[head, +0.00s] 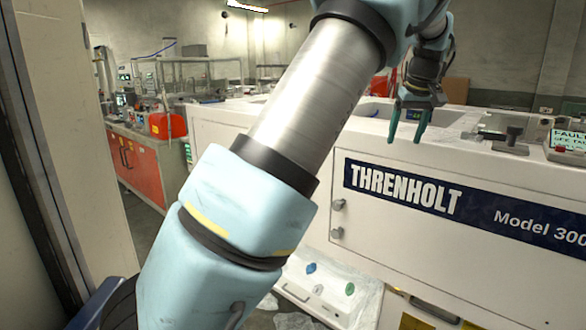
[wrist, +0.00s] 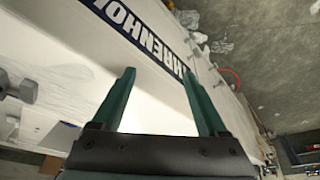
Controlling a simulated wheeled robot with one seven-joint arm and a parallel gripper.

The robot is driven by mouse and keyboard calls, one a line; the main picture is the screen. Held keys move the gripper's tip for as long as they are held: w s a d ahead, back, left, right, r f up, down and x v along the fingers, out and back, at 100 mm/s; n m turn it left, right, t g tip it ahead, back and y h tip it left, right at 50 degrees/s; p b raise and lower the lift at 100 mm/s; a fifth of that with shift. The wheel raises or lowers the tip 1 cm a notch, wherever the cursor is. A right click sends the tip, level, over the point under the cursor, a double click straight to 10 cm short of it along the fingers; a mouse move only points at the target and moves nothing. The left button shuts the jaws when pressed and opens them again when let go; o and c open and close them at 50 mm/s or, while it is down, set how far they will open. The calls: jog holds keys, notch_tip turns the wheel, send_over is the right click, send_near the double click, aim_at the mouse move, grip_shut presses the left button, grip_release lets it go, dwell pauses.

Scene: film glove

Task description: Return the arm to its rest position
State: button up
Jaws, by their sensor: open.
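My gripper (head: 408,124) hangs at the end of my raised arm, at the upper right of the head view, with its two green fingers pointing down. It is in front of or above the top edge of the white THRENHOLT machine (head: 255,140); I cannot tell the exact gap. In the wrist view my gripper (wrist: 160,98) has its fingers spread wide with nothing between them. The machine's white side (wrist: 160,25) shows beyond the fingers. My arm crosses the middle of the head view and hides part of the machine.
A dark clamp-like block (head: 511,142) and a box with a green sign (head: 567,145) stand on the machine's top at right. A red cabinet (head: 135,165) with a red container (head: 168,125) is at left. A pale wall or post (head: 70,100) stands close at left.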

jog(key=s+a+f+g, duration=0.15)
jog(key=a+f, duration=0.35)
jog(key=a, duration=0.7)
jog(key=s+a+f, duration=0.3)
jog(key=a+f, duration=0.2)
jog(key=a, duration=0.6)
jog(key=s+a+f, duration=0.3)
jog(key=s+a, duration=0.3)
jog(key=s, duration=0.2)
jog(key=s+a+f+m, duration=0.1)
jog(key=s+a+f, duration=0.3)
jog(key=s, duration=0.5)
jog(key=a, duration=0.2)
jog(key=shift+a+m+g, duration=0.3)
jog(key=shift+g, duration=0.05)
dwell(2.5)
